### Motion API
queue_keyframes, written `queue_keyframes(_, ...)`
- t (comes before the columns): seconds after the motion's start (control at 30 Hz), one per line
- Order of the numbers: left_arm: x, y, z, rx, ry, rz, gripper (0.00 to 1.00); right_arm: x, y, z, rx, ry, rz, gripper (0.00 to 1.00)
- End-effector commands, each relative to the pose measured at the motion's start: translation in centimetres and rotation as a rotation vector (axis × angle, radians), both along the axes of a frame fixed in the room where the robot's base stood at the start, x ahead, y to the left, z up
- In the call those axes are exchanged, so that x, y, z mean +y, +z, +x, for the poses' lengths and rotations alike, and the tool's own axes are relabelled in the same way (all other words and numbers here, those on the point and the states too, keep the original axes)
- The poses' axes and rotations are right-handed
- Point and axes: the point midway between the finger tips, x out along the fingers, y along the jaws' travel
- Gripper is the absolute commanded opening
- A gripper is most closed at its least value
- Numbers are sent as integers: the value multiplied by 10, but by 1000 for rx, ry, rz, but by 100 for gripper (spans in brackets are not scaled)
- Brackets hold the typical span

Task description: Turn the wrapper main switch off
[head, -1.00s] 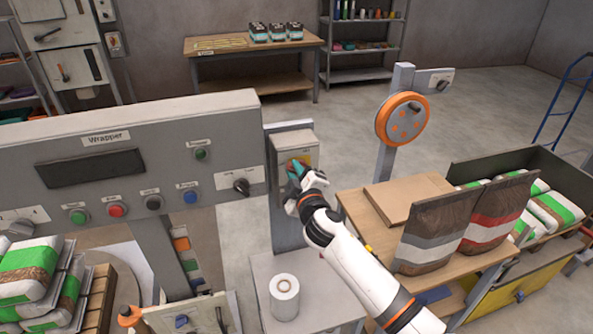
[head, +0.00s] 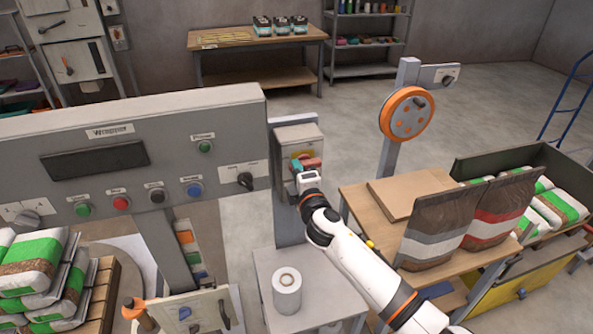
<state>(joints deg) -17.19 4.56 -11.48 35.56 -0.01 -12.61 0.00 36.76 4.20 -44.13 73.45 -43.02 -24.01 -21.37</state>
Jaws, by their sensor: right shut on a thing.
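The wrapper panel (head: 60,130) is a grey box labelled "Wrapper". The main switch (head: 303,140) is a grey box on a post just right of the panel, with a yellow plate and a red handle. My right gripper (head: 306,165) is at the front of the switch box, shut on the red handle, which its fingers partly cover. The handle's exact angle is hard to tell behind the fingers. My left gripper is not in view.
The panel's black rotary switch (head: 244,180) is close to the left of my right gripper. A white roll (head: 287,290) stands on a small table below. A handwheel (head: 408,114) on a post and bags (head: 440,228) on a wooden table are to the right.

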Motion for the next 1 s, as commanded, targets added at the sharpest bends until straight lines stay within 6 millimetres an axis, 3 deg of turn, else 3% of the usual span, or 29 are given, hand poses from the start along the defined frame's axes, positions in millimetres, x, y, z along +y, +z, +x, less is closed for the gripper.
queue_keyframes(0.4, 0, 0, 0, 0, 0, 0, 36, -6, -5, 2, 3, -14, -17, 0)
queue_keyframes(0.43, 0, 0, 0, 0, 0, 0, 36, -6, -4, 2, 3, -14, -17, 21)
queue_keyframes(0.57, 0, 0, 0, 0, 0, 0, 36, -5, -3, 2, 2, -12, -14, 40)
queue_keyframes(0.87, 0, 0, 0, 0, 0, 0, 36, -3, -1, 0, -2, -5, -10, 40)
queue_keyframes(1.0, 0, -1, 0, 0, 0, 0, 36, -7, -2, -10, -2, -5, -9, 40)
